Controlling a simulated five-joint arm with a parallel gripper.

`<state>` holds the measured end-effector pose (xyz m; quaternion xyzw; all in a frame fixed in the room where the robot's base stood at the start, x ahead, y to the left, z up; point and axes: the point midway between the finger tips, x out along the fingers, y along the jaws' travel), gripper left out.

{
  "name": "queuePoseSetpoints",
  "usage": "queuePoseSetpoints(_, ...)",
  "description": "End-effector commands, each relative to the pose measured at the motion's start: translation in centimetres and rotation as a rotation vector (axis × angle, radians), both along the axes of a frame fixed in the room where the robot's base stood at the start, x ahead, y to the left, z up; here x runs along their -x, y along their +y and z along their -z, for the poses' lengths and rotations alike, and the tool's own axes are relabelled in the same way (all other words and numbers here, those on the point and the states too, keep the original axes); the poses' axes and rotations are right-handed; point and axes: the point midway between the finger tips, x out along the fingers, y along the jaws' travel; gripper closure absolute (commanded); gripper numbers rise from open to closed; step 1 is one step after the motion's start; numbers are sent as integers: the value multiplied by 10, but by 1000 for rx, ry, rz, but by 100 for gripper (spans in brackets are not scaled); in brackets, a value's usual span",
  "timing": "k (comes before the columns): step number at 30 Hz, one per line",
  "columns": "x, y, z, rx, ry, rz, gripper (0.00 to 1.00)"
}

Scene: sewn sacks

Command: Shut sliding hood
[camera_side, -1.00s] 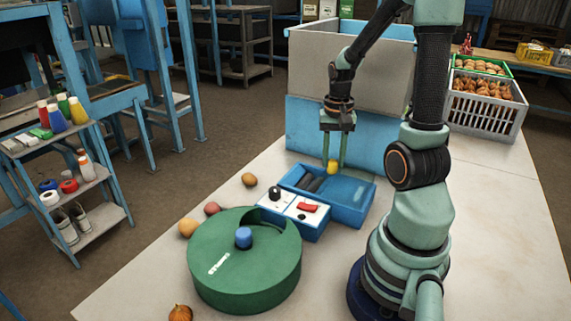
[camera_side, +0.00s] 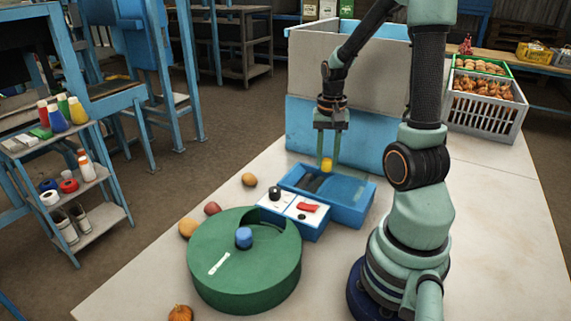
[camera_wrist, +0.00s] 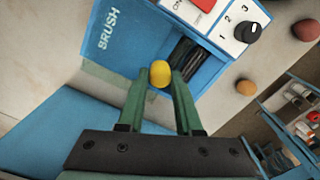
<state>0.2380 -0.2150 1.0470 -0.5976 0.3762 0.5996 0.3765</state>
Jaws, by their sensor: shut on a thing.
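A blue box (camera_side: 345,214) stands on the table, with a blue hood marked BRUSH (camera_wrist: 118,38) over part of its top. Dark rollers (camera_wrist: 188,58) show in the uncovered part, which is at the left of the box in the side view (camera_side: 312,184). A yellow knob (camera_wrist: 160,73) sits by the hood's edge, and it also shows in the side view (camera_side: 327,164). My gripper (camera_wrist: 158,80) is shut on this knob, with one green finger on each side. In the side view my gripper (camera_side: 327,160) reaches down from above.
A white panel with a red switch (camera_side: 308,207) and a black dial (camera_side: 274,193) adjoins the box. A green drum (camera_side: 245,275) with a blue knob stands in front. Loose potatoes (camera_side: 249,180) lie to the left. A tall grey-and-blue bin (camera_side: 345,120) stands close behind.

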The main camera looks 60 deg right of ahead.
Motion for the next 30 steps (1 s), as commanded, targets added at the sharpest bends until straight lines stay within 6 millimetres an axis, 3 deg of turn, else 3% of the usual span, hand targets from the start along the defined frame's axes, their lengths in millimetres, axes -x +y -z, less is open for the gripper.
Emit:
queuePoseSetpoints(6, -53, 0, -1, 2, -2, -7, 100)
queuePoseSetpoints(12, -84, 0, -1, 3, -4, -4, 100)
queuePoseSetpoints(25, -95, 0, -2, 9, -12, -6, 100)
queuePoseSetpoints(26, -95, 0, -2, 9, -12, -6, 59)
queuePoseSetpoints(27, -95, 0, -2, 8, -12, -5, 43)
queuePoseSetpoints(28, -95, 0, -2, 8, -12, -5, 36)
queuePoseSetpoints(30, -94, 0, -1, 7, -9, -4, 36)
